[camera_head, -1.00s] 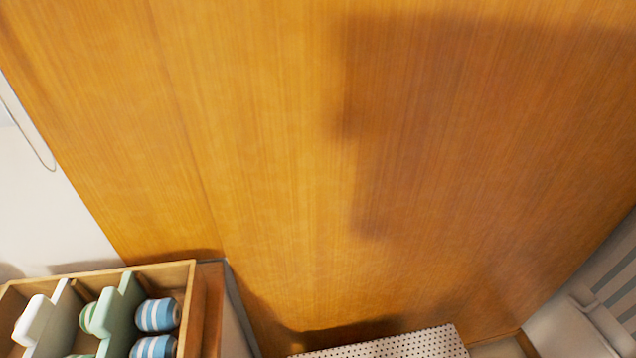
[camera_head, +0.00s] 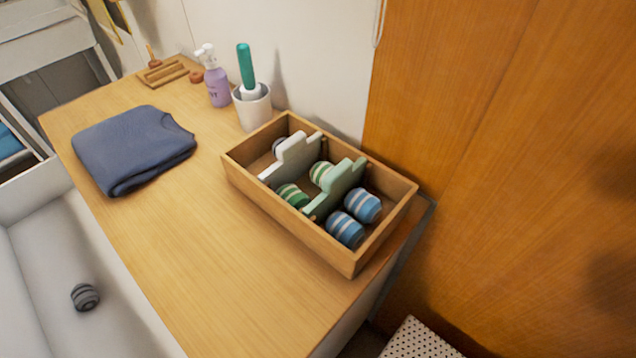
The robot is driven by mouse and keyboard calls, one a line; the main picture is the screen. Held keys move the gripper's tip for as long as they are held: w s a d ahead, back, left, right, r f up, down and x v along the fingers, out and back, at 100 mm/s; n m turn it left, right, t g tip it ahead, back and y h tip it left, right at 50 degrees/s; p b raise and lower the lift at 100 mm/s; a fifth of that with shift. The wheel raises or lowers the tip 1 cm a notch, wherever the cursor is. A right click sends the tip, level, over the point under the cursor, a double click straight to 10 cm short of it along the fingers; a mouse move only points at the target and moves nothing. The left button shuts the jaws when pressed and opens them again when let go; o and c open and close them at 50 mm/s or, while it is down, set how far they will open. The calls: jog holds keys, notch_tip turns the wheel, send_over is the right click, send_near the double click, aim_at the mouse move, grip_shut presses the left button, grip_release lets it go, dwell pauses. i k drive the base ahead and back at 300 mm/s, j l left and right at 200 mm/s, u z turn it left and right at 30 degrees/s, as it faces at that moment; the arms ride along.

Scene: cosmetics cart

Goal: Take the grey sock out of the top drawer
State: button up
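A rolled grey striped sock (camera_head: 85,297) lies on the light floor of the open top drawer (camera_head: 45,245) at the lower left, away from the visible walls. The drawer runs below the wooden dresser top (camera_head: 190,270), and its lower part is cut off by the picture's edge. My gripper is not in view.
A wooden box (camera_head: 300,243) on the dresser top has white and green dividers with blue, green and partly hidden greyish rolled socks between them. A folded blue garment (camera_head: 130,150), a white cup (camera_head: 252,106) and a purple pump bottle (camera_head: 217,88) stand behind or beside it.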

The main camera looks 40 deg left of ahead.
aim_at(85, 297)
jog(key=u, duration=2.45)
jog(key=l+z, duration=0.1)
jog(key=j+u, duration=0.1)
